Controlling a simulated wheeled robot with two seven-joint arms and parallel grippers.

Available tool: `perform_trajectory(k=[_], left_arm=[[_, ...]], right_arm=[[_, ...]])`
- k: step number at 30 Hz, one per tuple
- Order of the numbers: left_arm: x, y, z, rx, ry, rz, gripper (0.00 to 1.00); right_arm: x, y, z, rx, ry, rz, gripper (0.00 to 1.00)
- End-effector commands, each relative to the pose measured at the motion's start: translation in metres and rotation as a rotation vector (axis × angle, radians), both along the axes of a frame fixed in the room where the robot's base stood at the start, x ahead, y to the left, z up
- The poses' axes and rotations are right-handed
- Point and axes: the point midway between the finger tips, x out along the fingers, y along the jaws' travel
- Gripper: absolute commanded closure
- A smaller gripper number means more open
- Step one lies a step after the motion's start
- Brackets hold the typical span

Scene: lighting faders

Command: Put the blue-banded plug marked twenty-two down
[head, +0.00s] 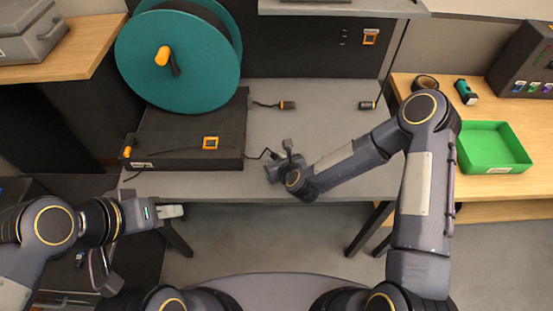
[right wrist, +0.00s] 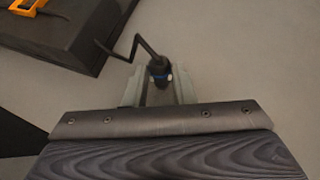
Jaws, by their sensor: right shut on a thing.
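The dark plug (right wrist: 158,68) with a blue band shows in the right wrist view between the fingers of my right gripper (right wrist: 158,86), which is shut on it. Its dark cable bends away to the upper left. No number is legible on it. In the head view my right gripper (head: 273,168) is over the front part of the grey table (head: 330,130), and it hides the plug. I cannot tell whether the plug touches the table. My left gripper (head: 172,211) is in front of the table's left end, away from the plug; its finger gap is unclear.
A black box (head: 190,160) and a teal cable reel (head: 180,62) stand left of the right gripper. A green tray (head: 490,150) sits on the right-hand wooden table.

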Motion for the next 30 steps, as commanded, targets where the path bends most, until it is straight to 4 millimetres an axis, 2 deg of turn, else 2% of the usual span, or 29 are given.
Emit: perform_trajectory(k=[7,8,13,21,26,27,30], left_arm=[[0.0,0.0,-0.01,0.0,0.0,0.0,0.64],[0.0,0.0,-0.009,0.0,0.0,0.0,0.64],[0.0,0.0,-0.008,0.0,0.0,0.0,0.64],[0.0,0.0,-0.007,0.0,0.0,0.0,0.64],[0.0,0.0,0.008,0.0,0.0,0.0,0.64],[0.0,0.0,-0.001,0.0,-0.001,0.0,0.64],[0.0,0.0,-0.007,0.0,0.0,0.0,0.64]], right_arm=[[0.0,0.0,-0.007,0.0,0.0,0.0,1.0],[0.0,0.0,-0.007,0.0,0.0,0.0,0.75],[0.0,0.0,-0.006,0.0,0.001,0.0,0.55],[0.0,0.0,-0.005,0.0,0.0,0.0,0.55],[0.0,0.0,0.007,0.0,0.0,0.001,0.55],[-0.007,-0.003,0.005,0.001,0.0,-0.001,0.55],[-0.023,-0.01,0.016,-0.001,-0.001,0.002,0.55]])
